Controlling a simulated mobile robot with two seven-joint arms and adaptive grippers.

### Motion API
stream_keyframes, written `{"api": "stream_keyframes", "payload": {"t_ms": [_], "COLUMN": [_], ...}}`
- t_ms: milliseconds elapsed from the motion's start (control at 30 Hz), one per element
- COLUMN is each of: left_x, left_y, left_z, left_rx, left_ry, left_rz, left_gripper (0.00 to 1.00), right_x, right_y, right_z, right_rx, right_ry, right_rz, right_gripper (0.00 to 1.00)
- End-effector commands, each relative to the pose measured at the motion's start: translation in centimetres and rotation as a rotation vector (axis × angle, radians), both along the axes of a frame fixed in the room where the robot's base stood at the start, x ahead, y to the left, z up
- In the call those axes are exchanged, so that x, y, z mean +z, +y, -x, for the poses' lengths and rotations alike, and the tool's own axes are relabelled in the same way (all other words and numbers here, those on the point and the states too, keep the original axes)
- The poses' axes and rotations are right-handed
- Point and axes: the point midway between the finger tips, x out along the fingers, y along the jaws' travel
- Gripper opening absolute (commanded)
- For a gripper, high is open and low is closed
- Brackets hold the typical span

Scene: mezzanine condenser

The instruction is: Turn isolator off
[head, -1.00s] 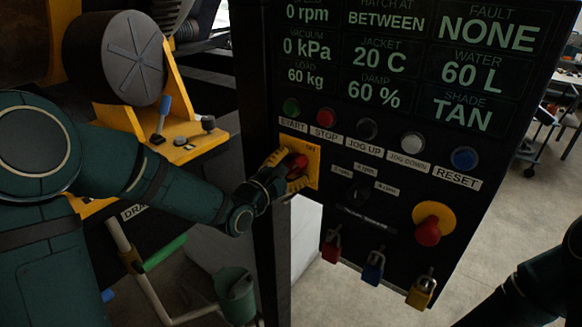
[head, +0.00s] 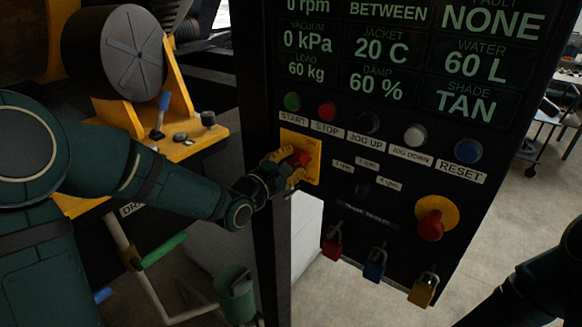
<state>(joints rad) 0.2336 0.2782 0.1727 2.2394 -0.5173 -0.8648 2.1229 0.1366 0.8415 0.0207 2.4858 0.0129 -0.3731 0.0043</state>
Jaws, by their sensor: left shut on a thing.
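The isolator is a red rotary handle (head: 298,159) on a yellow square plate (head: 312,150) at the left edge of the black control panel (head: 400,130) in the head view. My left gripper (head: 290,166), with yellow fingers, is shut on the red handle. The fingers cover part of the handle and plate. The small lettering on the plate is too small to read surely. My right arm shows at the lower right edge, but its gripper is out of the picture.
Green, red, black, white and blue buttons run above labels; the blue RESET button (head: 467,151) is at right. A red emergency-stop knob (head: 431,225) sits lower right. Red, blue and yellow padlocks (head: 422,290) hang below. A yellow-framed machine (head: 180,135) stands left.

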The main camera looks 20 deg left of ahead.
Motion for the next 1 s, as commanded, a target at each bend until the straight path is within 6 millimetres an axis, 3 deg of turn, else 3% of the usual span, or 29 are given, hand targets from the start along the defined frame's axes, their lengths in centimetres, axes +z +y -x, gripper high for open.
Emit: {"api": "stream_keyframes", "payload": {"t_ms": [200,1000], "left_x": [0.0,0.6], "left_y": [0.0,0.0], "left_z": [0.0,-0.1], "left_rx": [0.001,0.002], "left_ry": [-0.073,-0.332], "left_rz": [-0.178,-0.893], "left_gripper": [0.00,0.00], "right_x": [-2.7,-9.5], "right_y": [0.1,0.5], "right_z": [0.0,2.2], "right_rx": [-0.001,0.040], "right_ry": [0.001,0.051], "right_rz": [0.005,-0.007], "right_gripper": [0.47,0.47]}}
